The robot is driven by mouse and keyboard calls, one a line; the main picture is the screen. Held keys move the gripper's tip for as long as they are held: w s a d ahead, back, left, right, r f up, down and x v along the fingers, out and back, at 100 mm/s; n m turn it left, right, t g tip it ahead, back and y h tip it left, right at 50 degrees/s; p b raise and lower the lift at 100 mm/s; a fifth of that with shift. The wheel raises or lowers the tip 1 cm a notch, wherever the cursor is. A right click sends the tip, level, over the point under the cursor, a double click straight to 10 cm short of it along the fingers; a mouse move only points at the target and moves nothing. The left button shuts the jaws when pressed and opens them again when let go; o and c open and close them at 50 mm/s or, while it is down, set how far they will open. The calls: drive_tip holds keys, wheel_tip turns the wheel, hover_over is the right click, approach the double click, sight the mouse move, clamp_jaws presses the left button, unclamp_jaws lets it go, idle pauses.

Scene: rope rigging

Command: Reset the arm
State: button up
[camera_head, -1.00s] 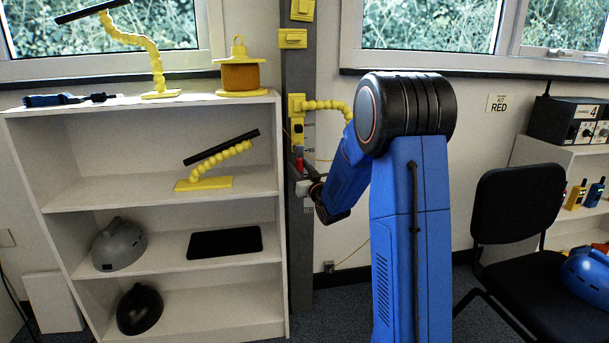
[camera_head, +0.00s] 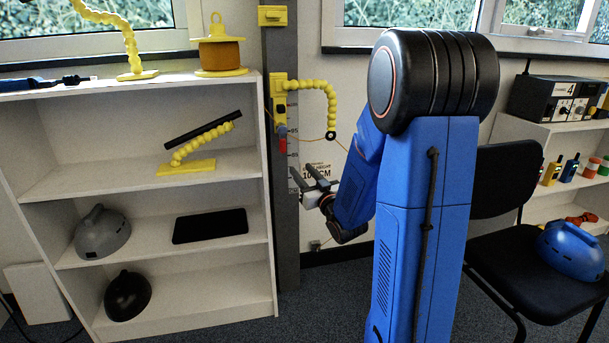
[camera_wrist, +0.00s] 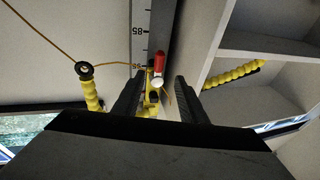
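My blue arm with its black joint stands right of centre in the head view. My gripper (camera_head: 312,180) is beside the grey post (camera_head: 282,230), its two fingers apart. In the wrist view the fingers (camera_wrist: 158,80) are also apart, with a gap between them and nothing clearly held. A red and white piece (camera_wrist: 158,66) on the post shows beyond the gap. A thin orange rope (camera_wrist: 40,35) runs through a black ring (camera_wrist: 84,70) on a yellow segmented arm (camera_wrist: 91,95) and on towards the post. The ring also shows in the head view (camera_head: 330,135).
A white shelf unit (camera_head: 268,200) stands left, holding yellow stands, a spool (camera_head: 220,53), a grey helmet (camera_head: 102,232), a black helmet (camera_head: 127,296) and a dark tablet (camera_head: 210,226). A black chair (camera_head: 505,180) with a blue helmet (camera_head: 570,250) stands right.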

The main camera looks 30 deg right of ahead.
drive_tip(key=shift+s, duration=0.45)
drive_tip(key=shift+a, duration=0.1)
drive_tip(key=s+a+f+g, duration=0.1)
drive_tip(key=s+a+g, duration=0.4)
drive_tip(key=s, duration=0.7)
drive_tip(key=s+a+f+g, duration=0.1)
drive_tip(key=s+a+g, duration=0.4)
drive_tip(key=s, duration=0.8)
drive_tip(key=s+a+f+g, duration=0.1)
drive_tip(key=s+a+g, duration=0.4)
drive_tip(key=s, duration=0.7)
drive_tip(key=shift+s+a+f, duration=0.2)
drive_tip(key=shift+a+f, duration=0.15)
